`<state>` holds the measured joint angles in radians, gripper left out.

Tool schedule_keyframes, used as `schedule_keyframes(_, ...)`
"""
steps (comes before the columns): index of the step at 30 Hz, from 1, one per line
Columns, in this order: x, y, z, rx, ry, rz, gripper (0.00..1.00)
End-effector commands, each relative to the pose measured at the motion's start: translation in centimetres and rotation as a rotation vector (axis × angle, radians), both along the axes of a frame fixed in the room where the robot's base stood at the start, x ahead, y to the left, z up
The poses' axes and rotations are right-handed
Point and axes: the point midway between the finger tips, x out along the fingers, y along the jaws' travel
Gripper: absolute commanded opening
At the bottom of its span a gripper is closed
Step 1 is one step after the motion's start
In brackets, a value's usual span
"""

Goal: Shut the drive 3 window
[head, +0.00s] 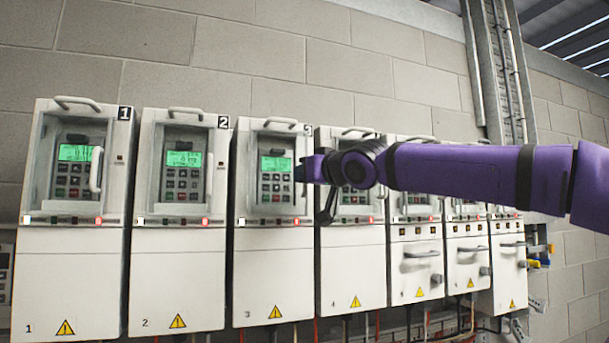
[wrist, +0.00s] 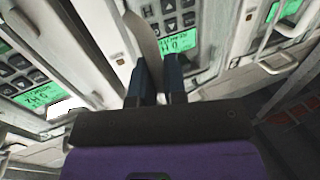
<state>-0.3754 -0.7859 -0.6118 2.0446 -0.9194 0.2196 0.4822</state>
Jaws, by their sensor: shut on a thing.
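Drive 3 (head: 276,225) is the third white cabinet from the left, with a lit green display and keypad behind its window opening (head: 275,165). My gripper (head: 301,172) is at the right edge of that opening and covers part of it. In the wrist view the two dark fingers (wrist: 155,82) are closed on a pale curved bar, which looks like the window handle (wrist: 143,38). The drive 3 window itself is hard to make out, and I cannot tell whether it lies flush with its frame.
Drive 1 (head: 72,270) and drive 2 (head: 178,270) stand to the left. Drive 4 (head: 350,270) is close on the right, partly behind my arm, with more cabinets beyond. A block wall is behind the row. Bar handles stick out above the cabinets.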

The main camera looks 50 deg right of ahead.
Motion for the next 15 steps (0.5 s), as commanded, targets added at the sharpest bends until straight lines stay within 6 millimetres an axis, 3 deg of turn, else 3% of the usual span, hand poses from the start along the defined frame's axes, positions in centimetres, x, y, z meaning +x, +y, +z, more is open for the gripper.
schedule_keyframes(15,1.0,-1.9,0.1,-0.001,-0.001,-0.001,0.0)
